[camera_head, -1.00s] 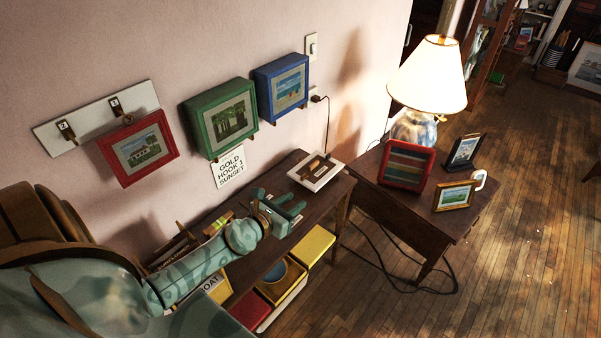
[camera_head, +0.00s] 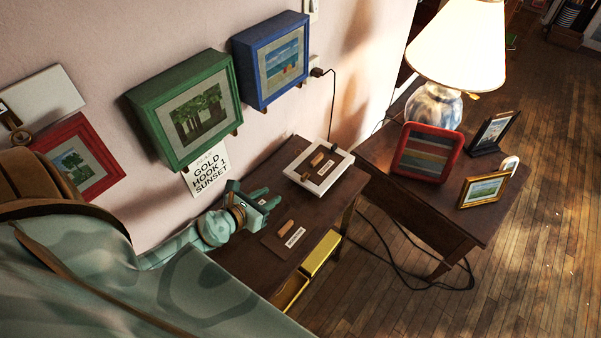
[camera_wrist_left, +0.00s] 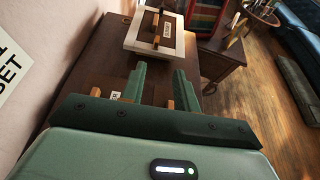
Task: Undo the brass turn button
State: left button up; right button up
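A white frame (camera_head: 333,179) lies flat on the dark wooden side table (camera_head: 345,200) by the wall. A small brass-coloured bar (camera_head: 317,160) and a labelled piece sit on it; I cannot tell for sure that the bar is the turn button. The frame also shows in the left wrist view (camera_wrist_left: 130,40), ahead of my fingers. My left gripper (camera_head: 265,199) is near the frame, apart from it, above the table. In the left wrist view its two fingers (camera_wrist_left: 163,88) are spread with nothing between them. My right gripper is not in view.
A dark panel with a wooden knob and label (camera_head: 276,241) lies beside my left gripper. Green (camera_head: 160,110), blue (camera_head: 244,60) and red (camera_head: 60,135) frames hang on the wall. A lamp (camera_head: 455,45) and several small frames stand on the right-hand table. A cord hangs behind.

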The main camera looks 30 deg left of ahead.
aim_at(303, 177)
pick_arm(q)
jog(key=b+x, duration=0.2)
jog(key=x, duration=0.3)
jog(key=b+x, duration=0.1)
jog(key=x, duration=0.4)
jog(key=f+b+x, duration=0.1)
jog(key=b+x, duration=0.1)
jog(key=x, duration=0.3)
jog(key=shift+w+a+f+b, duration=0.1)
jog(key=shift+w+a+b, duration=0.1)
jog(key=shift+a+b, duration=0.1)
jog(key=shift+w+d+f, duration=0.15)
jog(key=shift+w, duration=0.5)
grip_shut()
